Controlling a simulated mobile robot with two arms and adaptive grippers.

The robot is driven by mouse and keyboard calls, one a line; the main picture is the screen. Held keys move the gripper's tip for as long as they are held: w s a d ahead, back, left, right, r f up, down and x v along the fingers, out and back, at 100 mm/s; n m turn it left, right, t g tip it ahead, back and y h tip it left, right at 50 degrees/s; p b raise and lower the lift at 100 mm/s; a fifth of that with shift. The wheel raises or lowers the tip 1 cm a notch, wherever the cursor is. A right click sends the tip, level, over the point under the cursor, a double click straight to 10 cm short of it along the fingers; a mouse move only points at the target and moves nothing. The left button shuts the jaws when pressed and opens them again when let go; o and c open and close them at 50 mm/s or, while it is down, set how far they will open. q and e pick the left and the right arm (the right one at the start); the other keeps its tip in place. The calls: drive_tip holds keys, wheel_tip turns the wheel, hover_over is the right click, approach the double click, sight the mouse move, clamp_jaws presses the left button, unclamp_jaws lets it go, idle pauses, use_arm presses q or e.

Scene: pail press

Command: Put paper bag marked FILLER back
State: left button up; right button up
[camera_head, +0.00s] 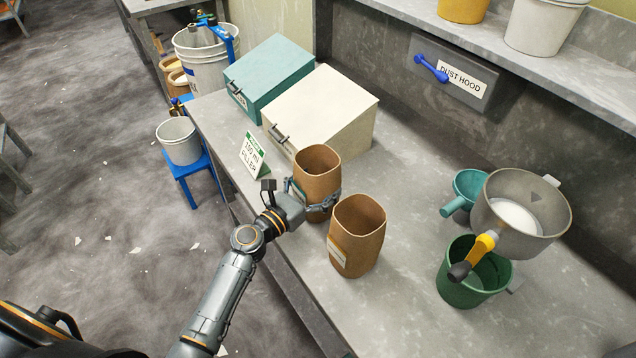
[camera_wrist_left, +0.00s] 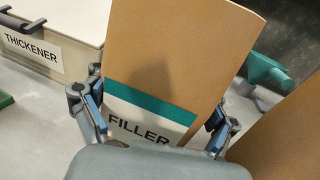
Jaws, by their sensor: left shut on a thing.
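The paper bag marked FILLER (camera_head: 317,170) is a brown open-topped bag near the front of the cream bin. It fills the left wrist view (camera_wrist_left: 178,50), where its label with a green band reads FILLER. My left gripper (camera_head: 315,203) is shut around this bag, one finger on each side. I cannot tell whether the bag's base touches the counter. A second brown paper bag (camera_head: 357,235) stands just to the right, its label too small to read; its edge also shows in the left wrist view (camera_wrist_left: 290,135). My right gripper is out of view.
A cream bin (camera_head: 330,105) marked THICKENER and a teal bin (camera_head: 272,72) stand behind. A sign card (camera_head: 254,155) reading FILLER stands left of the bag. A green pail (camera_head: 470,280), a grey pan (camera_head: 545,225) and a teal scoop (camera_head: 467,190) occupy the right. Counter between is clear.

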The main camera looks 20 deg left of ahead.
use_arm(q)
drive_tip(key=o, duration=1)
drive_tip(key=shift+f, duration=0.15)
drive_tip(key=shift+o, duration=0.2)
drive_tip(key=shift+r, duration=0.25)
drive_tip(key=b+v, duration=0.2)
drive_tip(key=v, duration=0.9)
drive_tip(key=shift+s+f, duration=0.15)
drive_tip(key=shift+s, duration=0.05)
drive_tip(key=shift+s+a, duration=0.2)
drive_tip(key=shift+s, duration=0.1)
